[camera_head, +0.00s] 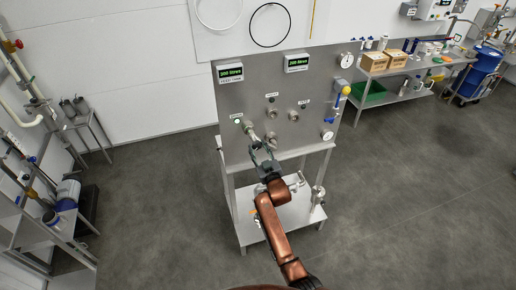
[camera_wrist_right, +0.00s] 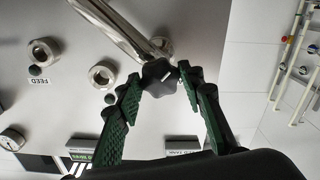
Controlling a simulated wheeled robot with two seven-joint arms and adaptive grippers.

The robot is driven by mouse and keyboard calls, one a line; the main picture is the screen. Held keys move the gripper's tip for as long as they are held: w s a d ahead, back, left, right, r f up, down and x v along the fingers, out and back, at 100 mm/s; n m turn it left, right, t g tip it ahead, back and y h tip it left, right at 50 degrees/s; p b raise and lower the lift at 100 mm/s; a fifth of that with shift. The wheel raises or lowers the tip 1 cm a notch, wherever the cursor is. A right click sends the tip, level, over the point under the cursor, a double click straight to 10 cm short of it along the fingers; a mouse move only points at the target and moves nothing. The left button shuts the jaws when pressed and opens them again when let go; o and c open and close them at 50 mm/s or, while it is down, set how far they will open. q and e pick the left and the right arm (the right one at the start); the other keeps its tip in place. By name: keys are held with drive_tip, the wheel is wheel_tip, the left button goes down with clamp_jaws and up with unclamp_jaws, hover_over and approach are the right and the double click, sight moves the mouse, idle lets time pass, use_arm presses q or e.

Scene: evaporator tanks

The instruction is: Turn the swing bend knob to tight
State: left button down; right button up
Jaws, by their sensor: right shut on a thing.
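The black lobed swing bend knob (camera_wrist_right: 160,78) sits at the end of the shiny metal swing bend (camera_wrist_right: 118,28), by the steel panel. My right gripper (camera_wrist_right: 162,88) is shut on the knob, with a green ribbed finger on each side of it. In the head view the right gripper (camera_head: 263,153) reaches up to the lower left part of the panel (camera_head: 235,102), at the bend (camera_head: 252,132). The knob is too small and covered there to make out. My left gripper is in neither view.
Several round ports (camera_wrist_right: 103,74) stick out of the panel beside the bend. Two green displays (camera_head: 230,72), gauges (camera_head: 347,60) and a blue-handled valve (camera_head: 341,97) are on it. A lower shelf (camera_head: 285,220) stands below. The grey floor around is mostly clear.

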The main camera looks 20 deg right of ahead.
idle(0.4)
drive_tip(key=o, duration=1.2)
drive_tip(key=shift+c, duration=0.2)
drive_tip(key=s, duration=1.2)
drive_tip(key=shift+d, duration=0.2)
drive_tip(key=shift+f, duration=0.15)
